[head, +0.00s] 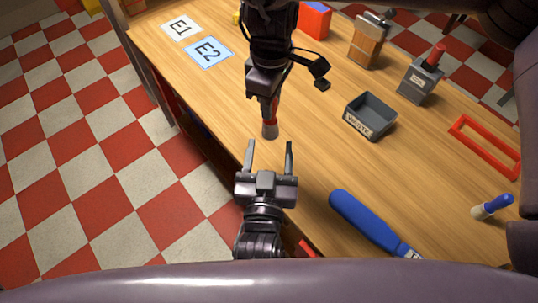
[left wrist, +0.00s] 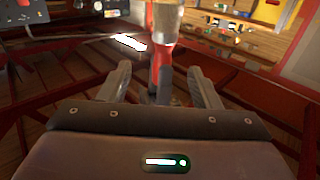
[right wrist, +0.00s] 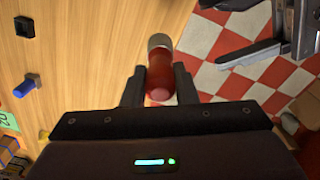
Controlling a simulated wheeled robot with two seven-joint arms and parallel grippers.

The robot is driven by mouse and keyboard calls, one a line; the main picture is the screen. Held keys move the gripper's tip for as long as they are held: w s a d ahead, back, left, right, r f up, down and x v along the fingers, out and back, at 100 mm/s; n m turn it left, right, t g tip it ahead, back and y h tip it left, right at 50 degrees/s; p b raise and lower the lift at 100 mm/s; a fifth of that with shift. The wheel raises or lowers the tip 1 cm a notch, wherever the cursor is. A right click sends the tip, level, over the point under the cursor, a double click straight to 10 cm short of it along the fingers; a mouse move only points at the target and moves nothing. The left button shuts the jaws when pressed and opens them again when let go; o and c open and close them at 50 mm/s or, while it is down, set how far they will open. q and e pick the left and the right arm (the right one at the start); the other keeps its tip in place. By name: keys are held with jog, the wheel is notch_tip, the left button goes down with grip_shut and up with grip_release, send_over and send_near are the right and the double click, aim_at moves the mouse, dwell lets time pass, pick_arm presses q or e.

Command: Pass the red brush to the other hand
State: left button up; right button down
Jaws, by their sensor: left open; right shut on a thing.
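The red brush (head: 272,110) hangs from my right gripper (head: 268,94), which is shut on its red handle. Its pale grey-tan end (head: 270,130) points down toward my left gripper (head: 268,146). The right wrist view shows the red handle (right wrist: 160,75) between the right fingers. My left gripper is open and empty, its two fingers apart just below the brush's end. In the left wrist view the brush (left wrist: 161,68) shows in line with the gap between the open fingers; I cannot tell its exact depth there. The left gripper (right wrist: 262,52) shows at upper right in the right wrist view.
The wooden table (head: 330,155) holds a grey bin (head: 369,116), a red frame (head: 484,146), a blue-handled tool (head: 365,218) and a grey holder (head: 420,80). Cards E1 (head: 181,28) and E2 (head: 208,52) lie at upper left. The table's left edge is near both grippers.

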aim_at(272, 121)
pick_arm(q)
jog(key=w, duration=0.3)
jog(key=w+d, duration=0.1)
jog(key=w, duration=0.6)
jog(key=shift+w+d, duration=0.15)
jog(key=shift+w, duration=0.2)
jog(key=c, duration=1.2)
jog(key=shift+c, duration=0.2)
pick_arm(e)
jog(key=c, duration=1.1)
grip_release()
jog(key=shift+o, duration=0.2)
notch_tip(272, 121, up, 12)
pick_arm(q)
jog(key=shift+s+f, duration=0.1)
pick_arm(e)
jog(key=shift+f, duration=0.1)
